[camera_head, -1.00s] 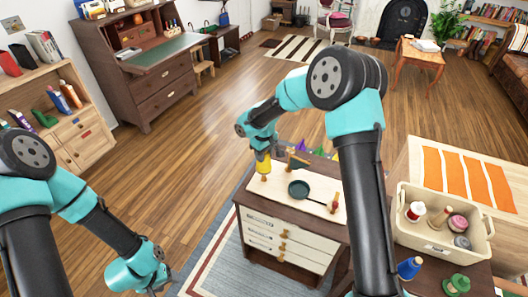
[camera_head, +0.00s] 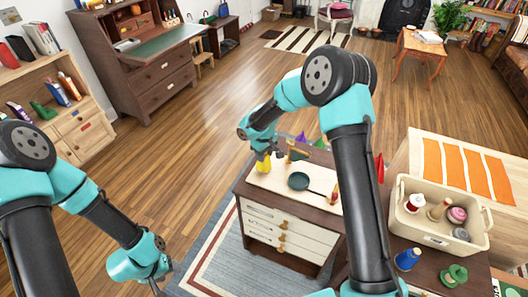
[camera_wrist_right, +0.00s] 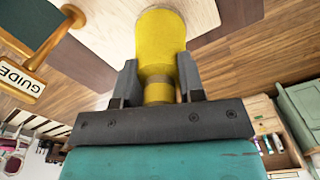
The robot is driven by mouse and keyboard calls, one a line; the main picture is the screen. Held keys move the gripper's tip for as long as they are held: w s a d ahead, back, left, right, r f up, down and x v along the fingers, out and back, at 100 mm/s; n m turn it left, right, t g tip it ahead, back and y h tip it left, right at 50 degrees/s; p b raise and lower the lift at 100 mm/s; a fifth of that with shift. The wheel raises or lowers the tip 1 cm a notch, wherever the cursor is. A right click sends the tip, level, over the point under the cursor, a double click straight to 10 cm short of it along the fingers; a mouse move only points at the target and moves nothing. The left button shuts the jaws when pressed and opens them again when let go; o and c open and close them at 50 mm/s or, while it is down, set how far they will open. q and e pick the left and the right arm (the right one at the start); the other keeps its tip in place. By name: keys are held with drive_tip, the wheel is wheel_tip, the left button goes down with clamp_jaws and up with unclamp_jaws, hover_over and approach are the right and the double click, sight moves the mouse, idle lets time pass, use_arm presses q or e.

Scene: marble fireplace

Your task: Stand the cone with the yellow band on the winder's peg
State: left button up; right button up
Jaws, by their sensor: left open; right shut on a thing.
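A yellow cone (camera_wrist_right: 160,45) is in my right gripper (camera_wrist_right: 160,85), whose two fingers close on its narrow neck. In the head view the yellow cone (camera_head: 263,163) shows below my right gripper (camera_head: 263,153), over the left end of the winder's cream board (camera_head: 268,187). No peg shows under the cone; whether it touches the board I cannot tell. My left gripper (camera_head: 163,286) is open and empty, low over the floor at the left.
A "GUIDE" tag (camera_wrist_right: 18,80) is close by in the wrist view. Purple (camera_head: 301,138) and green cones stand behind the board. A cream bin (camera_head: 436,240) of spools, a blue cone (camera_head: 407,259) and a green cone (camera_head: 454,276) are at the right.

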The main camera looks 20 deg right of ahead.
drive_tip(key=shift+f, duration=0.75)
drive_tip(key=o, duration=1.1)
drive_tip(key=shift+c, duration=0.2)
wheel_tip(320, 180, up, 17)
drive_tip(key=shift+r, duration=0.15)
idle(0.5)
